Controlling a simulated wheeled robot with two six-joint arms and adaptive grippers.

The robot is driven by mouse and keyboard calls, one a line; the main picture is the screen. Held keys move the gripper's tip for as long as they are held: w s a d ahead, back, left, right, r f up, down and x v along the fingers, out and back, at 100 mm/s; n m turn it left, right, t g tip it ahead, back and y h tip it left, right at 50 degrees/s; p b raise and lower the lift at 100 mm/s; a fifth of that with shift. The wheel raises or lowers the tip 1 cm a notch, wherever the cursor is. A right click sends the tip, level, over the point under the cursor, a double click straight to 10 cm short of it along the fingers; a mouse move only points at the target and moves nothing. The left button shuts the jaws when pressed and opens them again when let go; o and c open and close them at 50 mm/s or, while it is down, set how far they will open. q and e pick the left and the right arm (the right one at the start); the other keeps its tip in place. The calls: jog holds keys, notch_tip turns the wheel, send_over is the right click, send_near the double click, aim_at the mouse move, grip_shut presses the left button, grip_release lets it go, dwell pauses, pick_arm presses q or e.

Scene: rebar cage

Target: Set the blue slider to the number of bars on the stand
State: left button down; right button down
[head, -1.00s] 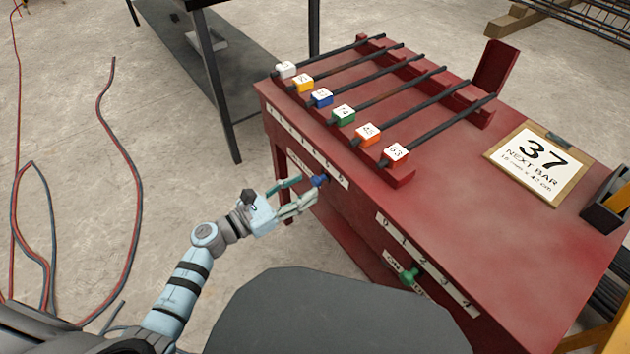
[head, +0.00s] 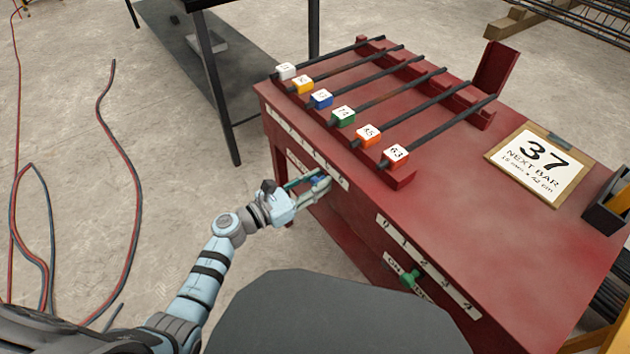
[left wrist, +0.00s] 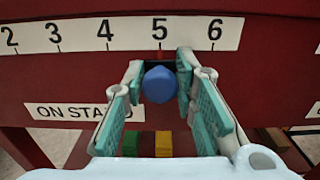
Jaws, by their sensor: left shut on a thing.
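The blue slider knob (left wrist: 160,84) is on the red bench's front, directly under the 5 of a white number scale (left wrist: 125,36). A red pointer shows above it at the 5. It also shows in the head view (head: 317,181), partly covered by fingers. My left gripper (left wrist: 158,80) is shut on the knob, one finger on each side. An "ON STAND" label (left wrist: 75,111) is below the scale. On the bench top, several dark bars lie side by side across the red stand (head: 402,178), with white, yellow, blue, green, orange and red numbered end caps. My right gripper is not in view.
A green knob (head: 409,277) sits under another scale (head: 428,265) to the right on the bench front. A clipboard reading 37 NEXT BAR (head: 541,165) and a dark holder (head: 608,203) are on the bench top. Cables (head: 115,150) lie on the floor at left.

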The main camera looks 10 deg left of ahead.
aim_at(341, 191)
pick_arm(q)
jog(key=shift+s, duration=0.1)
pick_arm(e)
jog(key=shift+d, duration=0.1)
